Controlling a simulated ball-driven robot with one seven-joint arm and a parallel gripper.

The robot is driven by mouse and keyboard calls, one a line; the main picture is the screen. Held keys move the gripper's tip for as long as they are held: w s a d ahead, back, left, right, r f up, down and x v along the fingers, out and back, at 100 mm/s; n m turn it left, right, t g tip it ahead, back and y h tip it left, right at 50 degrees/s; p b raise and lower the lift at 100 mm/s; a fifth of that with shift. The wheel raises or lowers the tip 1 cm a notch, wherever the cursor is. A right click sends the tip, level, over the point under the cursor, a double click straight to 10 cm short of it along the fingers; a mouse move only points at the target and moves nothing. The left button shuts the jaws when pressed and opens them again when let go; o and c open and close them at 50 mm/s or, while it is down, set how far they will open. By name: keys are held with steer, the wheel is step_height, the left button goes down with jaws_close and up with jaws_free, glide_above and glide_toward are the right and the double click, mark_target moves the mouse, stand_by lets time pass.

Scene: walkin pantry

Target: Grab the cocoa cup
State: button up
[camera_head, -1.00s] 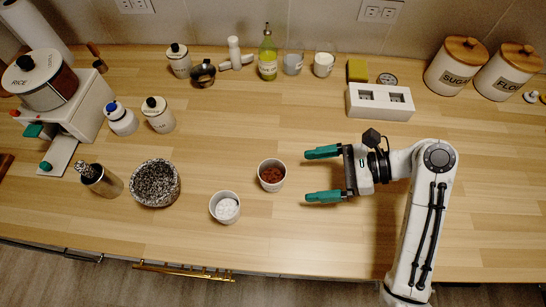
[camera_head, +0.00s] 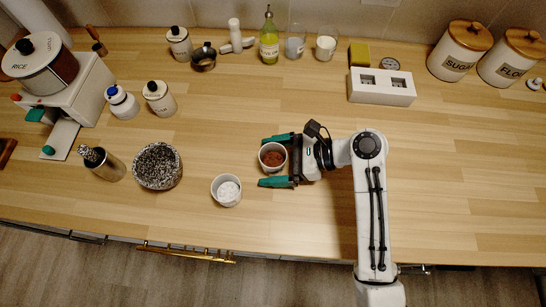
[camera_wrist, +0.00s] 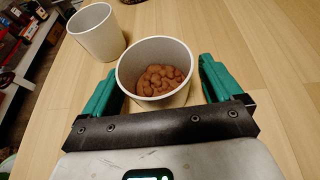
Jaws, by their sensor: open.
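The cocoa cup (camera_head: 273,156) is a small white cup with brown contents, standing upright on the wooden counter. My gripper (camera_head: 269,161) is open, with one green finger on each side of the cup. In the wrist view the cocoa cup (camera_wrist: 157,76) sits between the two spread fingers of my gripper (camera_wrist: 158,85). A gap shows at the right finger; the left finger is close to the cup's wall, and I cannot tell if it touches.
A second white cup (camera_head: 227,190) with white contents stands just left of the near finger. A speckled stone bowl (camera_head: 157,184) and a metal canister (camera_head: 108,166) are farther left. A white block (camera_head: 382,91) with two openings lies behind right. The counter's front edge is close.

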steer(key=c, duration=1.1)
steer(key=shift+o, duration=0.2)
steer(key=shift+r, duration=0.1)
